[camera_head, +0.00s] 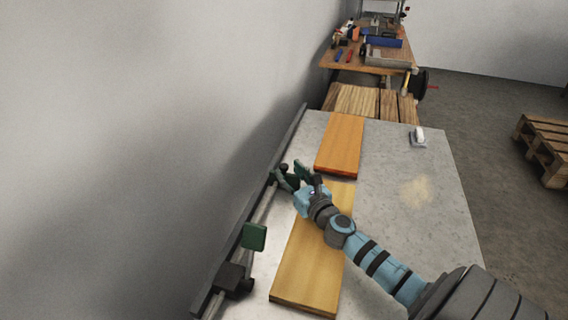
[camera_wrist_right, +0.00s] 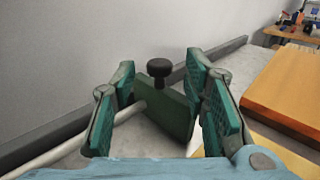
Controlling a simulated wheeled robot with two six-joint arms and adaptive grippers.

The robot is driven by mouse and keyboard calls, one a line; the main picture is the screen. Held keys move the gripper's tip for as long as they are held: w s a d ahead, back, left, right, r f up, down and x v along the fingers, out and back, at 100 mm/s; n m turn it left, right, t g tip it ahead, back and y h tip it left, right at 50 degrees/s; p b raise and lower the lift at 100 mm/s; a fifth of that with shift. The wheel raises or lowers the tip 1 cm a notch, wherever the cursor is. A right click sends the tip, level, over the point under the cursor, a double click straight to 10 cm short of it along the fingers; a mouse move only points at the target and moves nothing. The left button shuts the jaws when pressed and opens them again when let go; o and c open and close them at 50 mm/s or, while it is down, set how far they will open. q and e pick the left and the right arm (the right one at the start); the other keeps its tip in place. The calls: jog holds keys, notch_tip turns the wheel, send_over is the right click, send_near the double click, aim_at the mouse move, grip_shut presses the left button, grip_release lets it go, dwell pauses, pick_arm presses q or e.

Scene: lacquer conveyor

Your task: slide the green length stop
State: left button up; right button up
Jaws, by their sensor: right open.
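A green plate with a black knob (camera_wrist_right: 172,108), matching the green length stop, stands between the open fingers of my right gripper (camera_wrist_right: 165,108) in the right wrist view. A pale rod (camera_wrist_right: 75,147) meets the plate from the left. I see gaps between the plate and the finger pads, and cannot tell whether any part touches. In the head view my right gripper (camera_head: 292,174) is at the rail by the wall and mostly hides this plate. Another green block (camera_head: 254,236) sits nearer along the rod. My left gripper is not in view.
A near wooden board (camera_head: 308,270) lies under my right arm on the grey table (camera_head: 400,165). A far orange board (camera_head: 340,145) lies beyond. A dark block (camera_head: 232,278) sits at the rail's near end. The wall stands close on the left.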

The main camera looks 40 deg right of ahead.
aim_at(286, 168)
jog(key=w, duration=0.4)
jog(key=shift+d, duration=0.35)
jog(key=shift+c, duration=0.5)
grip_shut()
jog(key=shift+s, duration=0.1)
